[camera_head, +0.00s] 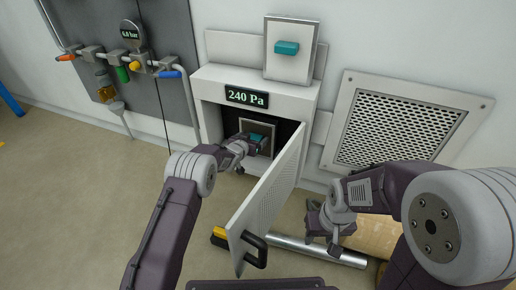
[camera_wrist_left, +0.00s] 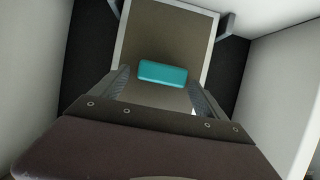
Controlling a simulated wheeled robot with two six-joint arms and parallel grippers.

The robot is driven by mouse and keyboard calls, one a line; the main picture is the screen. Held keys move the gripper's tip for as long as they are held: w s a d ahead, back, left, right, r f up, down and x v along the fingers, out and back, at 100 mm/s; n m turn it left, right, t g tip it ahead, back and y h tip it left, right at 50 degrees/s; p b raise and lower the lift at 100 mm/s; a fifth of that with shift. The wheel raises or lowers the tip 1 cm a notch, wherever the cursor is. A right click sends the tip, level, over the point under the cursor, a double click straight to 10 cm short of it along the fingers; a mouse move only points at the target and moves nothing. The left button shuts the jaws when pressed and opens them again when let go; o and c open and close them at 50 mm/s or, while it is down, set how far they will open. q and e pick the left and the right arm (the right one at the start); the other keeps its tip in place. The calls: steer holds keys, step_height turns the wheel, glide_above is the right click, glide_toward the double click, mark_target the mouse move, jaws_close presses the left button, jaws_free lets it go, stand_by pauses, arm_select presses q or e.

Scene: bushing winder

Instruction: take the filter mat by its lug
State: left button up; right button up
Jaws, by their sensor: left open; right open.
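A framed filter mat (camera_head: 257,126) stands inside the open filter box, with a teal lug (camera_head: 257,138) on its face. My left gripper (camera_head: 255,148) reaches into the box opening and partly covers the mat. In the left wrist view the mat (camera_wrist_left: 165,35) lies straight ahead, and its teal lug (camera_wrist_left: 162,72) shows beyond and between the two open fingers (camera_wrist_left: 160,90). I cannot tell whether a finger touches the lug. My right gripper (camera_head: 322,232) is open and empty, low at the right.
The box's perforated door (camera_head: 268,195) stands open, close to the right of my left arm. The box (camera_head: 290,98) carries a 240 Pa display (camera_head: 246,96). A wall grille (camera_head: 395,128) is at right. Floor at left is clear.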

arm_select(q)
steer(key=shift+r, duration=0.1)
jaws_close()
